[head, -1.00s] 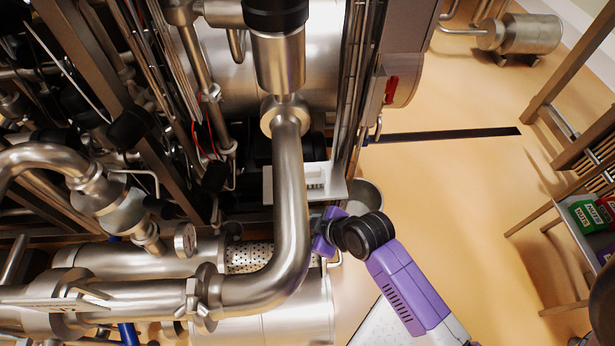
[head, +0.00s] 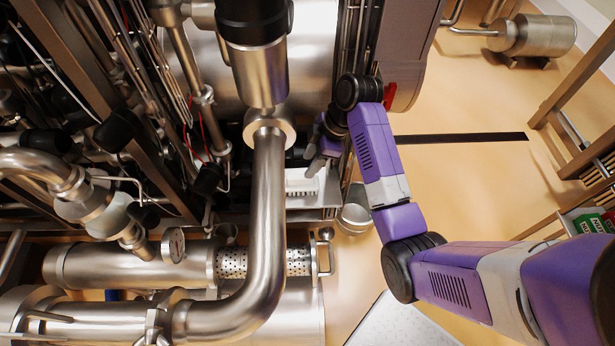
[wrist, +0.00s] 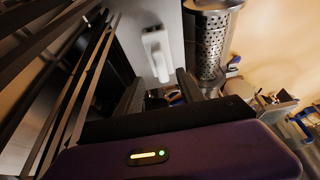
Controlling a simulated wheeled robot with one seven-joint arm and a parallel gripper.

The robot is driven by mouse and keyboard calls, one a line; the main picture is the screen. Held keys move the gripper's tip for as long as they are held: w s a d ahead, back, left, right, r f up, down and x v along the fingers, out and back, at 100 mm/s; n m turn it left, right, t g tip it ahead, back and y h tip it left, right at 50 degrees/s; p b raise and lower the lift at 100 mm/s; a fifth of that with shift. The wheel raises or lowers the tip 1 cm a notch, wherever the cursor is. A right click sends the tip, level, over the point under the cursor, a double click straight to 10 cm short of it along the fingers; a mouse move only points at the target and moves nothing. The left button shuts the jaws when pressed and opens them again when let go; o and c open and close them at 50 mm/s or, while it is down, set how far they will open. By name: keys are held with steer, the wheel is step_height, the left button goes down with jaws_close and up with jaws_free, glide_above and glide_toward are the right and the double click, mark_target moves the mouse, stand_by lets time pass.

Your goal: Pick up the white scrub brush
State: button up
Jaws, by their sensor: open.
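The white scrub brush (wrist: 157,52) lies on a pale grey shelf (wrist: 192,38) in the wrist view, its long body pointing away from my gripper. The brush (head: 302,184) also shows on the shelf in the head view, beside the large bent pipe and partly covered by my gripper. My gripper (wrist: 159,86) is open, with its two dark fingers apart on either side of the brush's near end in the picture. Nothing is seen between the fingers. I cannot tell the height left between the fingertips and the brush.
The thick steel pipe (head: 267,210) runs down just left of the shelf. Upright bars and frame rails (wrist: 78,85) stand close to my gripper on the left in the wrist view. A perforated steel cylinder (wrist: 207,45) is beside the shelf. The floor (head: 470,190) to the right is open.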

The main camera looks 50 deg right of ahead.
mark_target(301, 176)
steer(key=x, duration=0.7)
steer(key=shift+a+f, duration=0.2)
jaws_close()
